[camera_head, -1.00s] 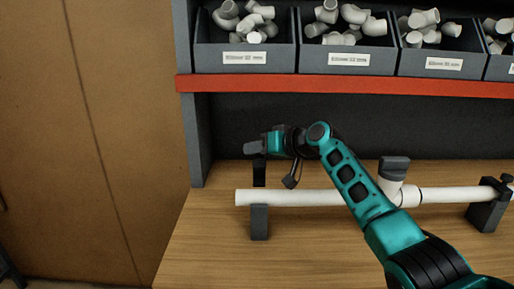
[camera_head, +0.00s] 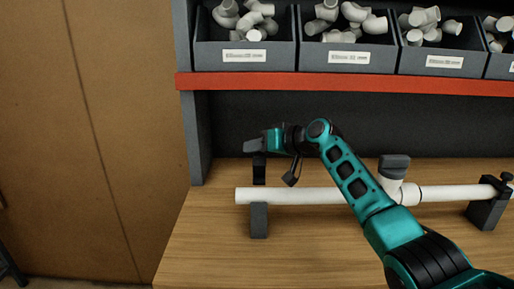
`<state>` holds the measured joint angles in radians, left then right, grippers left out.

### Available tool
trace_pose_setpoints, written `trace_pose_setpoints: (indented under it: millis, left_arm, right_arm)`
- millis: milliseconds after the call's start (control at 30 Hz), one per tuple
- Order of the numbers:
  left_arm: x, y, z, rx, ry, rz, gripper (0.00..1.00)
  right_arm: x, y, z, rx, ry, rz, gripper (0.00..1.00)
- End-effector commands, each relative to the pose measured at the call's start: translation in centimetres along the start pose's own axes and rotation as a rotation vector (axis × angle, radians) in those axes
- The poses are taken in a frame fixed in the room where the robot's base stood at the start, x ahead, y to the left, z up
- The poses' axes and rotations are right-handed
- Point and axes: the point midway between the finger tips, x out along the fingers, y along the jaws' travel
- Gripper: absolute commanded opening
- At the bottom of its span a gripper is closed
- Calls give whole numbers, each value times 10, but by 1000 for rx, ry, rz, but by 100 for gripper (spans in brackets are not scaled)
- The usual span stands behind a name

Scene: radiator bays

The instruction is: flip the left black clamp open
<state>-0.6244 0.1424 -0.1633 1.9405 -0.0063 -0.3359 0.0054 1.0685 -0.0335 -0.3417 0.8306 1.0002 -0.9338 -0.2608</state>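The left black clamp (camera_head: 259,220) stands on the bench under the left end of the white pipe (camera_head: 300,196). Its dark upper arm (camera_head: 259,170) stands upright behind the pipe, so the clamp looks open, with no bar across the pipe's top. My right gripper (camera_head: 255,147) is at the top of this upright arm; whether it touches it I cannot tell. It shows side-on, so the gap between its fingers is hidden. My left gripper is not in view.
A white tee with a dark cap (camera_head: 394,166) sits on the pipe. Another black clamp (camera_head: 487,207) with a knob holds the pipe at right. Above is a red-edged shelf (camera_head: 340,86) with grey bins of white fittings. The bench (camera_head: 210,250) is clear at front left.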

Motion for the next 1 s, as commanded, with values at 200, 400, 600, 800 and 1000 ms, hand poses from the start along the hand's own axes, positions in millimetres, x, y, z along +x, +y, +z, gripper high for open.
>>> trace_pose_setpoints:
  millis: [200, 400, 600, 800, 1000]
  left_arm:
    - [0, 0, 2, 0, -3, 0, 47]
    - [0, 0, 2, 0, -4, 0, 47]
    - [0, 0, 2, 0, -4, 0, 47]
    - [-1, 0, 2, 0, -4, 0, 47]
    - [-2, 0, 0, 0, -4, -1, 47]
  right_arm:
    - [4, 12, 20, 13, -41, 14, 49]
    - [5, 9, 19, 13, -40, 10, 50]
    - [5, 8, 18, 13, -37, 8, 50]
    - [1, 7, 16, 12, -32, 7, 50]
    - [-18, 7, 13, 11, -26, 8, 50]
